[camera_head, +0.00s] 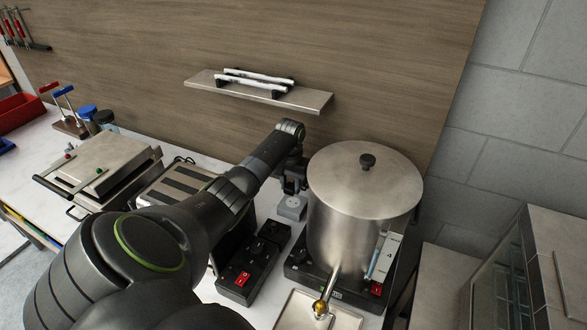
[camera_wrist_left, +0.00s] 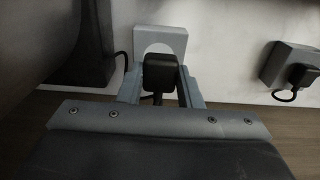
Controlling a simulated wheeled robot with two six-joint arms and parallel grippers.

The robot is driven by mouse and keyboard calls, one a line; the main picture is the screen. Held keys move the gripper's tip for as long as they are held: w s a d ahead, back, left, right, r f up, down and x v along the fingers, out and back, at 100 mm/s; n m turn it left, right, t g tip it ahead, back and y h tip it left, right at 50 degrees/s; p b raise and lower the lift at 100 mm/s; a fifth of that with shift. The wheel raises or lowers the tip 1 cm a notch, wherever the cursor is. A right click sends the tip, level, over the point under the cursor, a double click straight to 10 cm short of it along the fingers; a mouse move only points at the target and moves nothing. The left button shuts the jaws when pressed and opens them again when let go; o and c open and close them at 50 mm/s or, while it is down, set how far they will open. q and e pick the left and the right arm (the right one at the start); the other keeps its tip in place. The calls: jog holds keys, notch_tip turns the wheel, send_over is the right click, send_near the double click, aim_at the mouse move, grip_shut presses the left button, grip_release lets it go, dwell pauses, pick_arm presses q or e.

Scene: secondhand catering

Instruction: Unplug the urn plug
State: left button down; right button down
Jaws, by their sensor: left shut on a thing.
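The urn (camera_head: 362,215) is a large steel pot with a lid, a black knob and a brass-coloured tap, standing on a dark base. My left gripper (camera_head: 293,186) is behind the urn's left side, just above a small grey socket box (camera_head: 291,208). In the left wrist view my left gripper (camera_wrist_left: 160,84) is shut on a black plug (camera_wrist_left: 160,70), one finger on each side. The plug overlaps the front of the grey socket box (camera_wrist_left: 160,40); I cannot tell how deep it sits. Its cord is mostly hidden. My right gripper is not in view.
Another black plug (camera_wrist_left: 301,76) sits at a grey socket (camera_wrist_left: 281,62) to the right in the left wrist view. A black power strip (camera_head: 253,266) with a red switch lies left of the urn. A wall shelf (camera_head: 305,99) is above my forearm.

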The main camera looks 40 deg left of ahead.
pick_arm(q)
jog(key=shift+s+d+r, duration=0.1)
jog(key=shift+s+r, duration=0.1)
jog(key=shift+s, duration=0.3)
jog(key=shift+s+d+r, duration=0.2)
jog(key=shift+s+r, duration=0.05)
jog(key=shift+s, duration=0.3)
jog(key=shift+s+d+r, duration=0.15)
jog(key=shift+s+r, duration=0.05)
jog(key=shift+s, duration=0.3)
jog(key=shift+w+a, duration=0.1)
jog(key=w+a+b, duration=0.5)
jog(key=a+b, duration=0.6)
jog(key=b, duration=0.4)
jog(key=shift+w, duration=0.35)
dwell(2.1)
dwell(0.4)
